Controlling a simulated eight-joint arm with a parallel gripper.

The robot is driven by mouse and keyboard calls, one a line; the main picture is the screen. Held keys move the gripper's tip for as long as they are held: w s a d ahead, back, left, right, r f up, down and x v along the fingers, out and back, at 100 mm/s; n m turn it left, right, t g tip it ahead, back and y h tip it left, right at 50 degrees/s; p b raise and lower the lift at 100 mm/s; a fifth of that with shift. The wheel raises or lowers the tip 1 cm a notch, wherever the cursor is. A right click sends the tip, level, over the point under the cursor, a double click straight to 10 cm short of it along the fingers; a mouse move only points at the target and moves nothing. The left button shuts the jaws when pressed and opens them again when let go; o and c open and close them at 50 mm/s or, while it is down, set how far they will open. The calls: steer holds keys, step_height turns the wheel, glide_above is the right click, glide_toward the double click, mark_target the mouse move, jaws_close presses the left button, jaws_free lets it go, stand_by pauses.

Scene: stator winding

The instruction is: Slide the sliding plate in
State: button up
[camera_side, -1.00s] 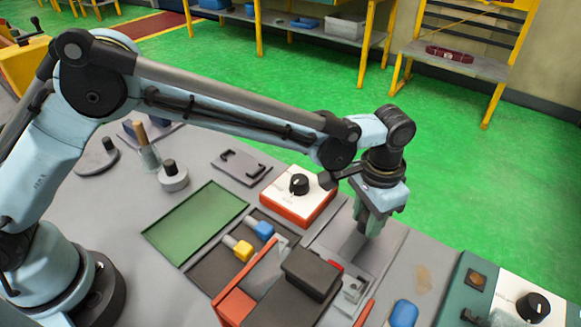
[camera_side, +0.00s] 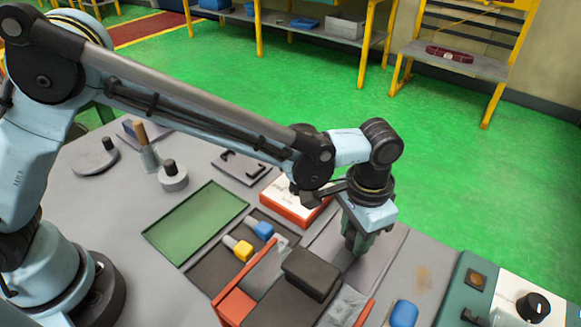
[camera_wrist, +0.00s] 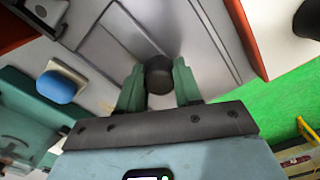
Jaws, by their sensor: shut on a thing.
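The sliding plate is a flat grey metal plate (camera_side: 378,262) in the side view, lying in a channel beside the dark block fixture (camera_side: 312,273). My gripper (camera_side: 354,246) is over the plate, pointing down. In the wrist view, the green fingers of my gripper (camera_wrist: 159,90) are closed on both sides of a black round knob (camera_wrist: 159,72), which stands on the grey plate surface (camera_wrist: 205,45). In the side view the knob is hidden behind the fingers. The plate's front part reaches in beside the dark block.
A white and red box (camera_side: 291,203) stands just behind my gripper. Red rails (camera_side: 246,283) border the fixture. A blue knob (camera_side: 403,314) and a green control panel (camera_side: 478,292) are at the right. A green tray (camera_side: 196,222) and yellow and blue plugs lie left.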

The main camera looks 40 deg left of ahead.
steer(key=shift+s, duration=1.2)
steer(key=o, duration=0.8)
steer(key=shift+c, duration=0.2)
steer(key=shift+r, duration=3.05)
